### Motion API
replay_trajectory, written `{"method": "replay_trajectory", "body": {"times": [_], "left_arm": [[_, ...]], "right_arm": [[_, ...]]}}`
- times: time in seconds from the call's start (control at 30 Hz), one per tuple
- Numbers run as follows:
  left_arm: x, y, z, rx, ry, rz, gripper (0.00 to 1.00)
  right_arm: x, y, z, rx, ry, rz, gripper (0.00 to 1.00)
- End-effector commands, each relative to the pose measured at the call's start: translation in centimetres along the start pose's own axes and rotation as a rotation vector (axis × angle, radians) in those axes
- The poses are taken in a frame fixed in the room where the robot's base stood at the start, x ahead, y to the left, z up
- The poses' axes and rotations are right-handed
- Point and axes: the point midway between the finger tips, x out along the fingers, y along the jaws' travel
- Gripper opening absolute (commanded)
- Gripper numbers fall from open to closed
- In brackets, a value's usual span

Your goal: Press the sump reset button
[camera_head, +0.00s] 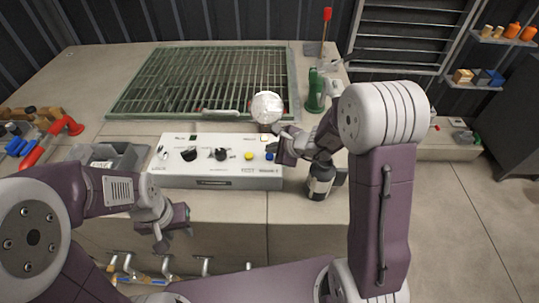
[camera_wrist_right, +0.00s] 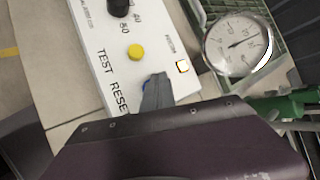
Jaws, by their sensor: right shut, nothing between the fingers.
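The white control panel (camera_head: 215,175) lies on the near ledge of the bench. It carries dark knobs, a yellow button (camera_head: 249,156) and a blue button (camera_head: 270,156) at its right end. In the right wrist view the yellow button (camera_wrist_right: 136,51) and the letters "TEST RESE" (camera_wrist_right: 112,80) show. My right gripper (camera_head: 281,157) is shut and empty at the panel's right end, close beside the blue button. In the right wrist view its fingers (camera_wrist_right: 157,92) cover the spot near the "RESE" lettering; contact cannot be told. My left gripper (camera_head: 172,238) hangs in front of the panel, its jaws unclear.
A round gauge (camera_head: 267,107) stands just behind the panel's right end, also in the right wrist view (camera_wrist_right: 239,45). A green grating (camera_head: 200,80) lies behind. A dark bottle (camera_head: 320,182) and a green fitting (camera_head: 316,90) are at the right. A grey tray (camera_head: 120,160) is at the left.

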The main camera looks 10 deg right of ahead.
Motion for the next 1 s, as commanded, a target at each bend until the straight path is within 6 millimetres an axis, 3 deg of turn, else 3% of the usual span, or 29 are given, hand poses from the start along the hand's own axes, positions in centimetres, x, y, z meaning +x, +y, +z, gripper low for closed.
{"method": "replay_trajectory", "body": {"times": [0.53, 1.0], "left_arm": [[1.5, 0.0, 0.1, 0.000, 0.000, 0.000, 0.36], [1.5, 0.0, 0.1, 0.000, 0.000, 0.000, 0.36]], "right_arm": [[0.7, 0.5, -0.5, 0.000, 0.000, -0.001, 0.00], [0.7, 0.5, -0.5, 0.000, 0.000, 0.000, 0.00]]}}
